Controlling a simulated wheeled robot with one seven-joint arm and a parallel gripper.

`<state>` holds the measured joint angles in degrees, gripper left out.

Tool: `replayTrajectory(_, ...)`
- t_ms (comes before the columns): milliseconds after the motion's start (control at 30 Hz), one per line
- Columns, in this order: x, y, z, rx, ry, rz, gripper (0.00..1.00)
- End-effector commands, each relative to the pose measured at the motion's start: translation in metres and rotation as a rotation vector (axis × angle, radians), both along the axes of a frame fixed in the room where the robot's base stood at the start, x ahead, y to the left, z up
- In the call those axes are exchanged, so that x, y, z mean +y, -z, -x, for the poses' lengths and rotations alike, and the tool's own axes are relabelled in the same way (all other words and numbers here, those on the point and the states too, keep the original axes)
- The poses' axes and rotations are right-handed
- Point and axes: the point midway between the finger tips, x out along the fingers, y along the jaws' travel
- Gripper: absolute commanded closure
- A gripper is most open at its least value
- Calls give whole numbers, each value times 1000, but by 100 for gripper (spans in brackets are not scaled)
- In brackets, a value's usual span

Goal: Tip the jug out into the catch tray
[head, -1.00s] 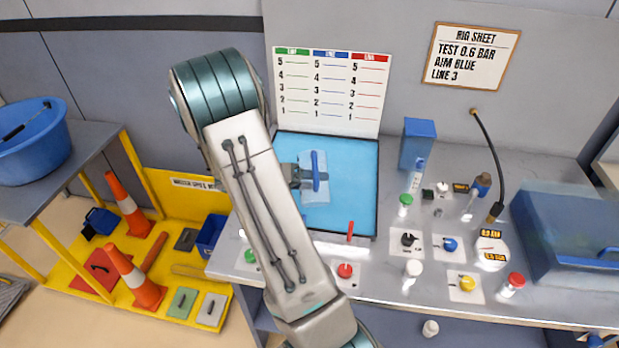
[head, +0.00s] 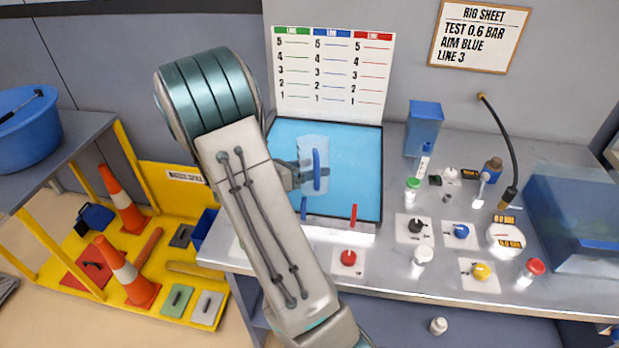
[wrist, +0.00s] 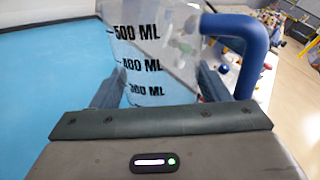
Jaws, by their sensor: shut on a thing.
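The clear jug (head: 311,150) with a blue handle is in my gripper (head: 296,173), over the blue catch tray (head: 345,205) on the bench. Blue shows through the jug's wall, and I cannot tell whether that is liquid or the tray behind. My arm hides the tray's left side.
Red (head: 348,258), black, blue and yellow knobs sit along the bench front, with several small capped bottles. A blue container (head: 423,128) stands right of the tray. A score board (head: 330,75) stands behind it. A large translucent blue box (head: 575,220) is at the right.

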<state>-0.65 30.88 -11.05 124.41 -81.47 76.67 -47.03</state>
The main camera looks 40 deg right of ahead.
Motion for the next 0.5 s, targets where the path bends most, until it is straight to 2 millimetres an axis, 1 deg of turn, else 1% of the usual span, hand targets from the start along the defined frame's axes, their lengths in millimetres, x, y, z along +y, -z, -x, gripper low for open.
replayTrajectory(33,0,9,0,-21,0,13,62)
replayTrajectory(500,-1,17,-1,-204,1,137,62)
